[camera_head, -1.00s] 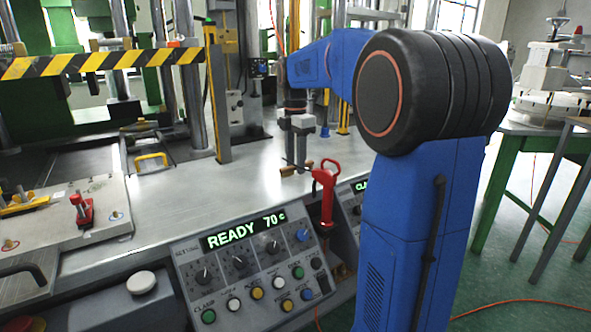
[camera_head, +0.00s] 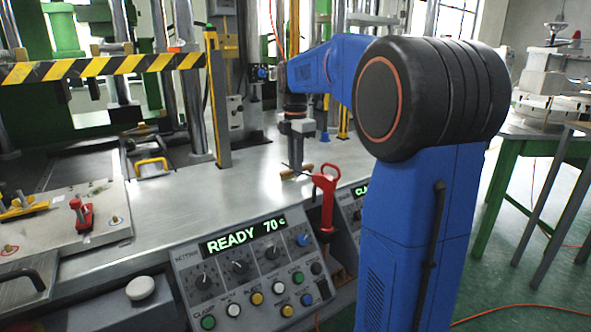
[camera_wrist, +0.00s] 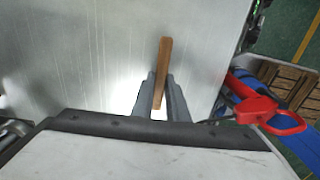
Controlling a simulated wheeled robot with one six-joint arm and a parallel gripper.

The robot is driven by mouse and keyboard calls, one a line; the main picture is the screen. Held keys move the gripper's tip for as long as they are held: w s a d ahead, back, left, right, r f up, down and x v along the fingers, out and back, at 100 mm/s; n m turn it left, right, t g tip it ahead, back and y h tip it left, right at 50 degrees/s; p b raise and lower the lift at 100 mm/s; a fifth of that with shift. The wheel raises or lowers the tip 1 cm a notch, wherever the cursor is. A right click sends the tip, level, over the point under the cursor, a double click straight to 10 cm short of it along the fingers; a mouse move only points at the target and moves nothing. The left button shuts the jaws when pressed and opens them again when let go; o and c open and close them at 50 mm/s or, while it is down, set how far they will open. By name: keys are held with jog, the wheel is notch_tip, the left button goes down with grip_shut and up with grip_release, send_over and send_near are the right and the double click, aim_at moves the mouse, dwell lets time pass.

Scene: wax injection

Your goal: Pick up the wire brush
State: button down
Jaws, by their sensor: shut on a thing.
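The wire brush (camera_head: 308,168) lies on the bright metal table top, and only its wooden handle shows clearly. In the wrist view its brown handle (camera_wrist: 164,62) runs up from between the two fingers. My gripper (camera_head: 297,165) points straight down at the brush. In the wrist view my gripper (camera_wrist: 161,98) has a finger on each side of the handle and is shut on it. The bristles cannot be made out, and the fingers hide part of the brush. I cannot tell any gap between the brush and the table.
A red-handled tool (camera_head: 327,190) stands just right of the brush at the table's front edge. The control panel (camera_head: 250,265) reads READY 70 c. A yellow-black striped bar (camera_head: 100,63) and a yellow post (camera_head: 217,100) stand to the left.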

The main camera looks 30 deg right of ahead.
notch_tip(320, 180, up, 10)
jog(key=c, duration=2.3)
grip_release()
grip_shut()
